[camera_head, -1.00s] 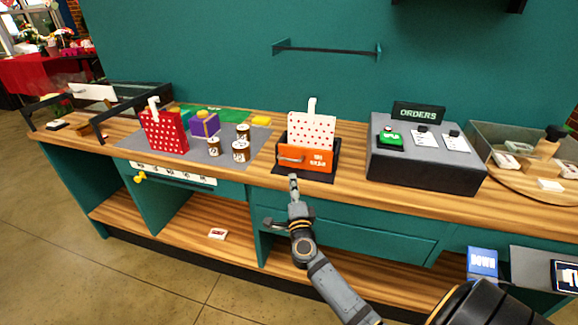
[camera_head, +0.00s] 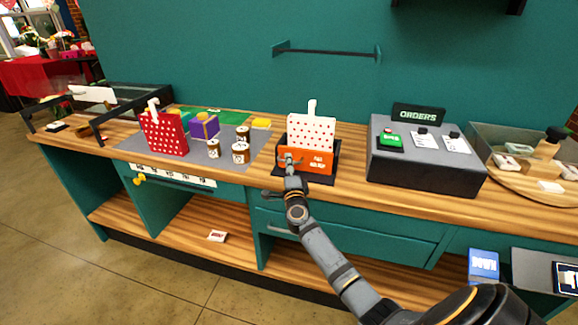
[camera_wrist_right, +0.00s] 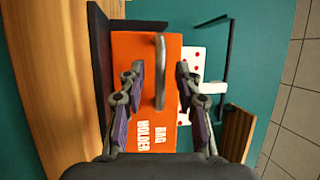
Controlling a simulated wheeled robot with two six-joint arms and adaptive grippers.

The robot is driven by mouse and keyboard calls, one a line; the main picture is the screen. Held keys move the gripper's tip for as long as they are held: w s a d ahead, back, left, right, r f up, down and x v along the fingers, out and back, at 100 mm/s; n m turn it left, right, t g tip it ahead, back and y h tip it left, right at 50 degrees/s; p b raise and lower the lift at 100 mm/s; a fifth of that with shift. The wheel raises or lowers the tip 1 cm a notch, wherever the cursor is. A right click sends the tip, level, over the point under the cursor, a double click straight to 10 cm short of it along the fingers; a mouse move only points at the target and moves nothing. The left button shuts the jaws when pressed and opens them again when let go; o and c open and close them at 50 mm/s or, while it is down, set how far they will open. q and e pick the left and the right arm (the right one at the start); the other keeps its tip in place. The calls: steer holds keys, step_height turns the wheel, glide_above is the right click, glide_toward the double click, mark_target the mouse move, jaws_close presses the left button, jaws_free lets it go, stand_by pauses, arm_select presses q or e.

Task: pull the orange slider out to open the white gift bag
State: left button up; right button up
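The orange slider (camera_head: 320,161) is a block marked "BAG HOLDER" with a metal bar handle, on a dark base at the counter's front edge. It also shows in the right wrist view (camera_wrist_right: 135,55), with its handle (camera_wrist_right: 160,85) upright in the picture. The white gift bag (camera_head: 312,133) with red dots stands upright behind the slider's front; its lower part is hidden. My right gripper (camera_head: 288,162) is at the slider's handle. In the wrist view its fingers (camera_wrist_right: 160,75) are apart, one on each side of the handle, with gaps. My left gripper is not in view.
A red dotted bag (camera_head: 163,134), a purple box (camera_head: 204,126) and several jars stand on a grey mat to the left. A grey orders box (camera_head: 425,170) stands close on the right. A drawer front (camera_head: 350,230) is below the counter.

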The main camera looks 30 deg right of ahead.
jaws_close()
steer(key=s+a+p, duration=0.2)
steer(key=shift+s+a+r, duration=0.1)
steer(key=shift+s+a, duration=0.05)
steer(key=shift+a, duration=0.15)
steer(key=shift+s+a, duration=0.15)
steer(key=shift+a, duration=0.05)
jaws_free()
steer(key=shift+s, duration=0.1)
